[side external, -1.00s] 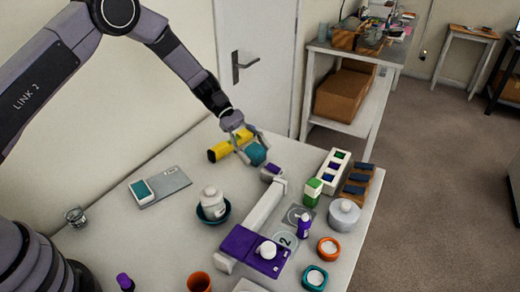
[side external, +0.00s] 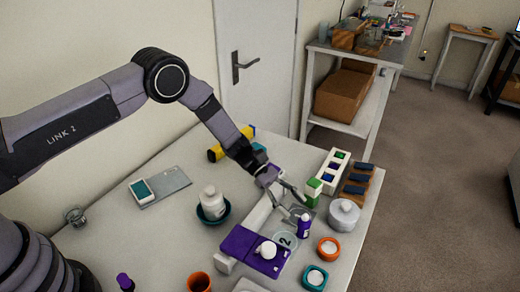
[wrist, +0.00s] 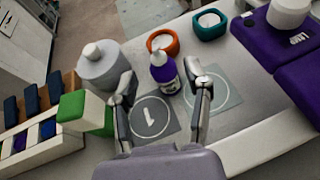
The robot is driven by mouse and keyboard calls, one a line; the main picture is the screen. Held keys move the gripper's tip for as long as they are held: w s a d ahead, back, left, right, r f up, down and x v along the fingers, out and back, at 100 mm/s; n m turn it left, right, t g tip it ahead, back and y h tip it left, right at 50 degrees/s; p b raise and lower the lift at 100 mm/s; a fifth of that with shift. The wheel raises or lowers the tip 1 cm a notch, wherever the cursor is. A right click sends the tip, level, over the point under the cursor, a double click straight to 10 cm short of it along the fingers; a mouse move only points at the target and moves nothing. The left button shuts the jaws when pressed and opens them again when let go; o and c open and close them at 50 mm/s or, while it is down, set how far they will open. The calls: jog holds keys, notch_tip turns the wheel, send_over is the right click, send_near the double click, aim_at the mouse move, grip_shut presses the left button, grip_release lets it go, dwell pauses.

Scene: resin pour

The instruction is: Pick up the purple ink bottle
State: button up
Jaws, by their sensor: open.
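The purple ink bottle (side external: 304,228) stands upright near the numbered mats, with a white label and a pale tip. In the wrist view the bottle (wrist: 164,75) stands just beyond the mats, roughly centred between my fingers. My gripper (side external: 298,208) is above and just behind the bottle in the side view. Its fingers are spread and empty, and they also show in the wrist view (wrist: 163,90). I cannot tell whether either finger touches the bottle. Another small bottle with a purple cap (side external: 125,282) stands at the front left.
A grey lidded jar (side external: 344,215) and a green-and-white block (side external: 312,192) stand close to my gripper. An orange ring dish (side external: 329,247) and a teal one (side external: 315,277) lie in front. A purple platform (side external: 240,243) is left of the bottle.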

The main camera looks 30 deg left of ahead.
aim_at(306, 216)
jog(key=x, duration=0.4)
jog(key=shift+d+f, duration=0.15)
jog(key=shift+d, duration=0.15)
grip_shut()
